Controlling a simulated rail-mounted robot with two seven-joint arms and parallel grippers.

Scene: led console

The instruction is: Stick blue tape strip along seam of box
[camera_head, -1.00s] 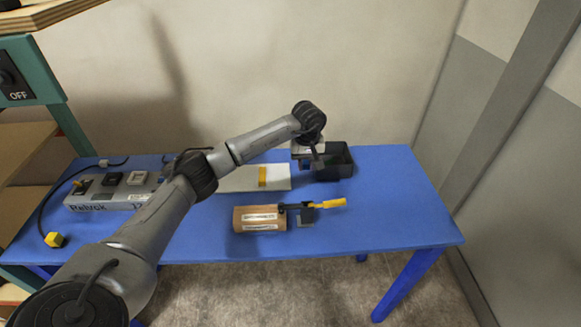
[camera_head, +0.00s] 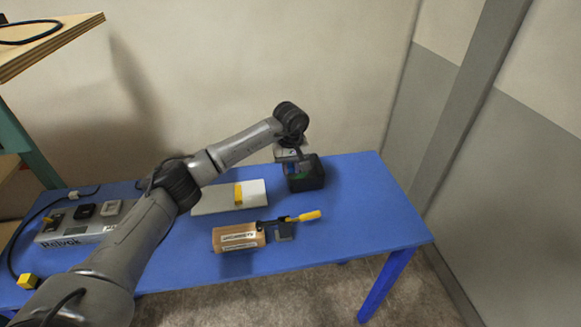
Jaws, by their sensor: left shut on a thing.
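My left gripper (camera_head: 291,165) is at the black bin (camera_head: 316,178), pointing down over its left side, and is shut on a small bluish thing that looks like the blue tape strip, mostly hidden by the fingers. A green patch shows inside the bin beside it. The brown box (camera_head: 230,242) with white labels lies on the table nearer the front, left of and apart from the gripper. My right gripper is not in view.
The blue table (camera_head: 365,215) is clear at right.

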